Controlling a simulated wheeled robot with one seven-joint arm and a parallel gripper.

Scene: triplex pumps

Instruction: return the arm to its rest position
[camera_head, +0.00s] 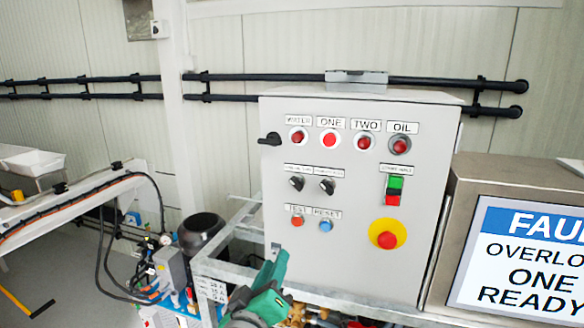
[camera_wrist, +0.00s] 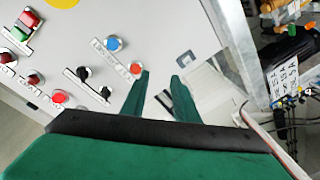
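My gripper (camera_head: 275,262) is green and shows at the lower middle of the head view, in front of the lower left part of the grey control box (camera_head: 355,262). In the wrist view its two green fingers (camera_wrist: 160,78) stand apart with an empty gap between them. The red TEST button (camera_wrist: 135,68) appears just left of the fingertips there, and the blue RESET button (camera_wrist: 113,44) lies a little farther off. I cannot tell the exact distance to the panel; no contact shows. Most of my arm is out of view.
A screen (camera_head: 525,255) reading FAULT-like text, "OVERLO…", "ONE", "READY", stands right of the box. A yellow-ringed red button (camera_head: 387,234) sticks out of the panel. A metal frame (camera_head: 225,262) and pump parts with hoses (camera_head: 160,270) stand at left. A white tray (camera_head: 32,162) is far left.

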